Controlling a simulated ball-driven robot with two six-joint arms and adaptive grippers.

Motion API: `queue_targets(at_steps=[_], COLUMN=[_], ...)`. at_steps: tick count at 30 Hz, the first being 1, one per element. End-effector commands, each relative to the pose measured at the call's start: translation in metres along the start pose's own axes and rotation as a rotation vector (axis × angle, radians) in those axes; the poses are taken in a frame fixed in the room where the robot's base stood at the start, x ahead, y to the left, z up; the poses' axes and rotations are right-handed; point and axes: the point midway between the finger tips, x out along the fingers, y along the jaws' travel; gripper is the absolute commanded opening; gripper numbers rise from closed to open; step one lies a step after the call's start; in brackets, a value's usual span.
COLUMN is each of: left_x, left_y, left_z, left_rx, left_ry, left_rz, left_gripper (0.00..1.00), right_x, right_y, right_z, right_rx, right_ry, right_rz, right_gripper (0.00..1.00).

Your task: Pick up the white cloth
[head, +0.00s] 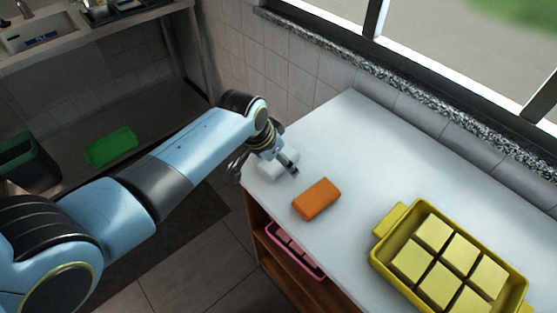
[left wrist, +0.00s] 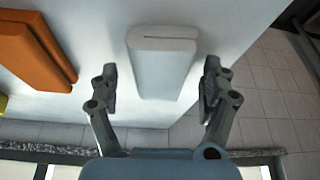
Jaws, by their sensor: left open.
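The white cloth (head: 281,166) is a folded, block-like bundle near the left end of the white counter, partly hidden by my left gripper in the head view. It also shows in the left wrist view (left wrist: 162,62), lying between the two fingers with a gap on each side. My left gripper (head: 266,169) is open and empty at the cloth, with one finger on either side of it. I cannot tell from these views how far the fingertips are above the counter. My right gripper is in neither view.
An orange folded cloth (head: 316,199) lies close to the right of my left gripper. A yellow tray (head: 381,257) with several pale yellow blocks stands at the front right. The counter (head: 375,160) is clear behind them. A tiled wall and window ledge bound its back.

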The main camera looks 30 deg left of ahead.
Motion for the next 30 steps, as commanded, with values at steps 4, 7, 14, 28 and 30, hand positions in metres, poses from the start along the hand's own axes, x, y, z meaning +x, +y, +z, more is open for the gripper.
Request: queue_targets(at_steps=[4,7,14,28,30], left_x=[0.0,0.0,0.0001,0.0002,-0.002], left_y=[0.0001,0.0001,0.0007,0.0027,0.0024], left_z=[-0.0002,-0.0003,0.0,0.0014,0.0003], left_rx=[0.0,0.0,-0.001,-0.003,-0.003], left_ry=[0.0,0.0,0.0,-0.003,-0.003], left_rz=[0.0,0.0,0.002,0.006,0.006], left_gripper=[0.81,0.77,0.47,0.17,0.17], right_x=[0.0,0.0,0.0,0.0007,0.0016], right_y=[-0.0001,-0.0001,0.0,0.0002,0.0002], right_z=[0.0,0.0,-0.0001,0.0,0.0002], right_rx=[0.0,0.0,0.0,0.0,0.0], right_ry=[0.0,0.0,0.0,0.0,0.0], right_rz=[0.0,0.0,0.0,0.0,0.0], right_gripper=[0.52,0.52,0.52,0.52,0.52])
